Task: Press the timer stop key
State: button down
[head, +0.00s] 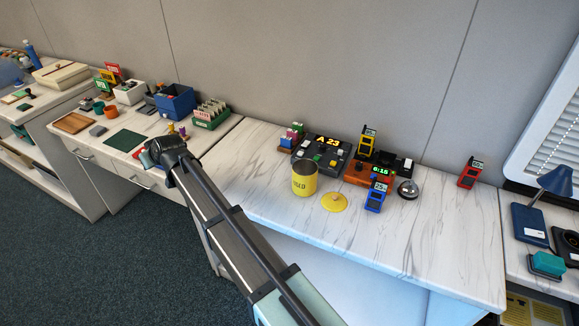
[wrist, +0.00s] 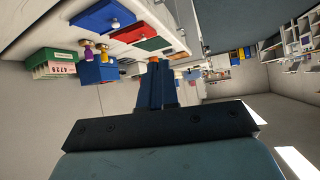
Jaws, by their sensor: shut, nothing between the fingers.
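In the wrist view my gripper (wrist: 156,72) is shut and empty. The timer is not identifiable in the wrist view.
A dark console reading A 23 (head: 322,154), a yellow can (head: 304,179), its yellow lid (head: 334,202), a blue tag stand (head: 376,197), a black-and-yellow stand (head: 367,142) and a bell (head: 408,189) crowd around the timer. The counter's front (head: 400,245) is clear.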

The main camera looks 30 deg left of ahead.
jog(key=w+d+t, duration=0.2)
jog(key=w+d, duration=1.2)
jog(key=w, duration=0.2)
jog(key=n+t+h, duration=0.2)
jog(key=n+h, duration=0.1)
jog(key=h, duration=0.1)
send_over(388, 181)
jog(key=shift+d+r, duration=0.1)
jog(key=shift+r, duration=0.2)
jog(key=shift+f, duration=0.15)
jog(key=shift+f, duration=4.3)
jog(key=shift+f, duration=0.1)
jog(key=shift+f, duration=0.3)
